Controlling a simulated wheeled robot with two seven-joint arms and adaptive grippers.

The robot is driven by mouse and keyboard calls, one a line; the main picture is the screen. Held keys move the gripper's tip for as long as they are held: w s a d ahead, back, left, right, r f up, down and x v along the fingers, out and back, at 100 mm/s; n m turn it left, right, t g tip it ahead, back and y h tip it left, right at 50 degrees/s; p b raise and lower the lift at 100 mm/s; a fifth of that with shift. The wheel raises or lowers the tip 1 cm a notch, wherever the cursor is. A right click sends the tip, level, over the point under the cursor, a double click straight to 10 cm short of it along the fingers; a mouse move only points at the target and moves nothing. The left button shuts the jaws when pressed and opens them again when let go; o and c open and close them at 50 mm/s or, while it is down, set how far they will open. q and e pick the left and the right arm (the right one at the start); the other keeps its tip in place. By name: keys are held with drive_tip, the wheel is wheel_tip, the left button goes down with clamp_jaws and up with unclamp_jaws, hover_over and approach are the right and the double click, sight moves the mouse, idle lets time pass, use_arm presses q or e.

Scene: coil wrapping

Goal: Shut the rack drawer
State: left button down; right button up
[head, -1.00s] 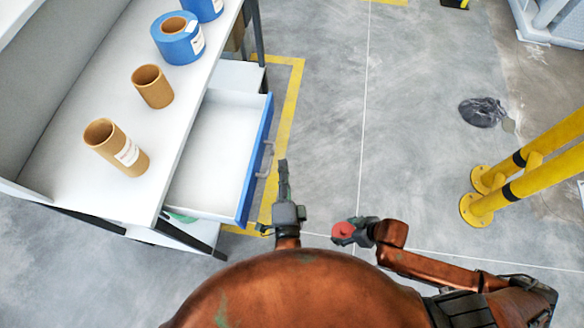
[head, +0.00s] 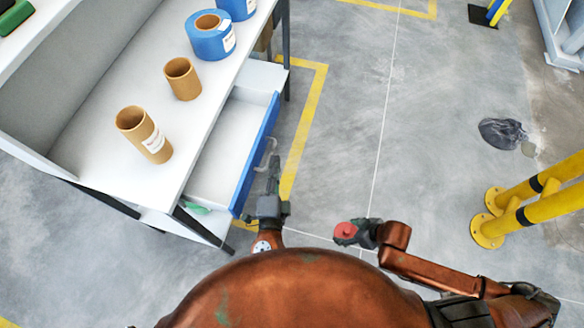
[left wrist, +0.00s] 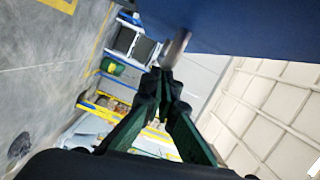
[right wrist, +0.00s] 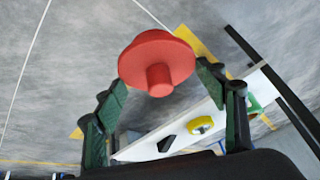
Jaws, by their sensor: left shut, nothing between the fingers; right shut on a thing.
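The rack drawer (head: 222,150) is white inside with a blue front (head: 256,155) and a metal handle (head: 267,152). It stands partly out from under the white rack top (head: 95,160). My left gripper (head: 274,165) is shut and empty at the handle. In the left wrist view its fingertips (left wrist: 163,75) are at the handle's end (left wrist: 176,48), beside the blue front (left wrist: 250,25); I cannot tell if they touch. My right gripper (head: 358,231) is shut on a red knob-like piece (right wrist: 157,62), away from the drawer, right of the left gripper.
Cardboard tubes (head: 145,135) and blue tape rolls (head: 211,36) stand on the rack top. A green thing (head: 196,209) shows near the drawer's near end. Yellow posts (head: 530,200) and a dark crumpled bag (head: 502,132) are at right. The middle floor is clear.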

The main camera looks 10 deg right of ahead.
sight(224, 158)
use_arm(q)
drive_tip(key=w+a, duration=0.2)
drive_tip(key=a, duration=0.3)
drive_tip(key=w+a+p, duration=0.1)
drive_tip(key=w+a, duration=0.1)
drive_tip(key=a, duration=0.3)
drive_tip(key=w+a+p, duration=0.1)
drive_tip(key=w+a, duration=0.1)
drive_tip(key=a, duration=0.3)
use_arm(e)
drive_tip(key=r, duration=0.3)
drive_tip(key=shift+w+a+r, duration=0.15)
drive_tip(key=shift+w+r, duration=0.05)
drive_tip(key=shift+w, duration=0.15)
use_arm(q)
drive_tip(key=shift+w+a+r, duration=0.1)
drive_tip(key=shift+w+a, duration=0.1)
drive_tip(key=shift+a, duration=0.35)
drive_tip(key=shift+a, duration=0.1)
use_arm(e)
drive_tip(key=shift+r, duration=0.1)
